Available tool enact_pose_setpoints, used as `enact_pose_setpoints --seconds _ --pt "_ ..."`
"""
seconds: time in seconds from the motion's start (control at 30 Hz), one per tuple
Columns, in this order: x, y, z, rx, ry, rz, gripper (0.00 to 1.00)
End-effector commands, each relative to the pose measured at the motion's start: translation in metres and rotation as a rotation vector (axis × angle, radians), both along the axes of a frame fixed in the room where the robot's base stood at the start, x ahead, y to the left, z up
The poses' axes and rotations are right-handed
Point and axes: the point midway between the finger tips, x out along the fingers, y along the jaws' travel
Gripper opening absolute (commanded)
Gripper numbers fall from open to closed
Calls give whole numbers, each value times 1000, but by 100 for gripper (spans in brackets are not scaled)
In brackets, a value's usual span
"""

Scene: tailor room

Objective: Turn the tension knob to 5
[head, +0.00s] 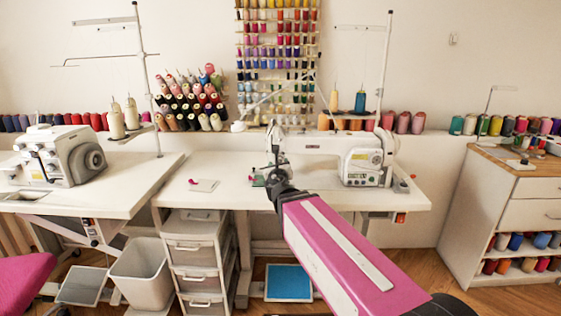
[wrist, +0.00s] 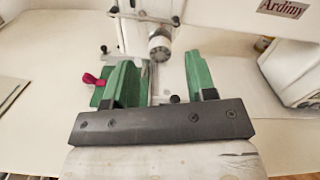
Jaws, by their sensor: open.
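The white sewing machine (head: 325,146) stands on the middle table. A round, silvery knob (wrist: 159,48) with a dark rim shows on the machine's head in the wrist view, and it looks like the tension knob. Any numbers on it are too small to read. My gripper (wrist: 158,65) has green fingers spread apart, with the knob seen in the gap between and beyond them. Neither finger visibly touches the knob. In the head view my gripper (head: 277,182) is at the left end of the machine, and my wrist and arm hide part of that end.
A label (wrist: 283,8) reading "Ardimy" is on the machine's arm. A pink item (wrist: 92,80) shows beside the left finger. A thread stand (head: 385,75) rises behind the machine. A serger (head: 62,155) stands on the left table. The tabletop left of the machine is mostly clear.

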Motion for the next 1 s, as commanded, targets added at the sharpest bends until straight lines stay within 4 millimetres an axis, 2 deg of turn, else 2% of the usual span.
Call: enact_pose_setpoints --seconds 0.03,0.13,0.47,0.6,0.63,1.0 --pt "8 2 0 0 0 1 51" --pt "14 3 0 0 1 2 51" --pt "16 4 0 1 0 2 51" --pt "16 4 0 1 0 2 6" --pt "16 4 0 1 0 2 2" --pt "16 4 0 43 -2 2 2"
